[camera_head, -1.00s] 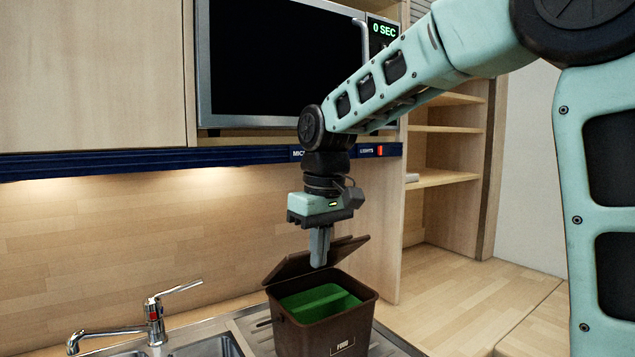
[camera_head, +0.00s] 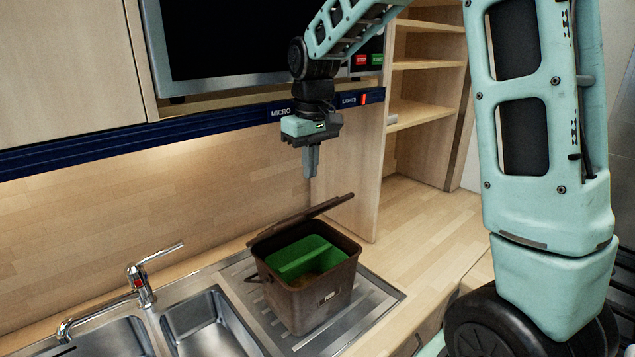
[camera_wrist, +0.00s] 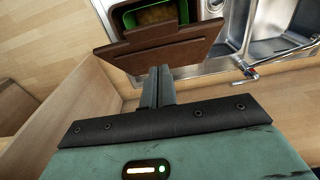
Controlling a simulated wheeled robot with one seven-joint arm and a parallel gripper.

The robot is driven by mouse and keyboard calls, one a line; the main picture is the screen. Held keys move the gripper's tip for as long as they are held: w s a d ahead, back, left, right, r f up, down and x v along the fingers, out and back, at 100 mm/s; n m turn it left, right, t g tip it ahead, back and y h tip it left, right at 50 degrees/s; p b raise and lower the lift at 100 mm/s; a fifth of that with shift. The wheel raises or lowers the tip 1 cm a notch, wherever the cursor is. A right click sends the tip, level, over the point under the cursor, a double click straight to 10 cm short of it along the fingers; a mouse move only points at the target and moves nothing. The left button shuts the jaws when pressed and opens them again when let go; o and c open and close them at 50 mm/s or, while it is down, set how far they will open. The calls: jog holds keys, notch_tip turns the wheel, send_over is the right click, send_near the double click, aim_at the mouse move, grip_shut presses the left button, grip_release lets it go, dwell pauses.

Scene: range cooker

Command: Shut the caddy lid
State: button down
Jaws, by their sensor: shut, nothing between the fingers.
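The caddy (camera_head: 318,294) is a brown bin with a green inside, standing on the sink's ribbed drainer. Its brown lid (camera_head: 300,219) is open, raised along the back edge and tilted away from the opening. My gripper (camera_head: 311,176) is shut and empty, pointing down above and behind the lid, apart from it. In the wrist view my shut fingers (camera_wrist: 157,72) show just below the lid (camera_wrist: 163,45), and part of the green caddy inside (camera_wrist: 155,14) shows beyond it. Brownish contents lie at the bottom of the caddy.
A chrome tap (camera_head: 140,284) and sink bowls (camera_head: 208,325) lie left of the caddy. A microwave (camera_head: 260,45) and a blue rail (camera_head: 200,134) are above. A wooden side panel (camera_head: 352,170) stands behind right. The counter (camera_head: 425,225) at right is clear.

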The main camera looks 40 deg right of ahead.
aim_at(299, 220)
jog(key=shift+s+f+p, duration=0.35)
jog(key=shift+s+f, duration=0.1)
jog(key=shift+f, duration=0.35)
jog(key=shift+s+f+p, duration=0.3)
jog(key=shift+s+f, duration=0.1)
jog(key=shift+f, duration=0.45)
jog(key=shift+s+f+p, duration=0.35)
jog(key=shift+s+f, duration=0.1)
jog(key=shift+f, duration=0.35)
jog(key=shift+f, duration=0.1)
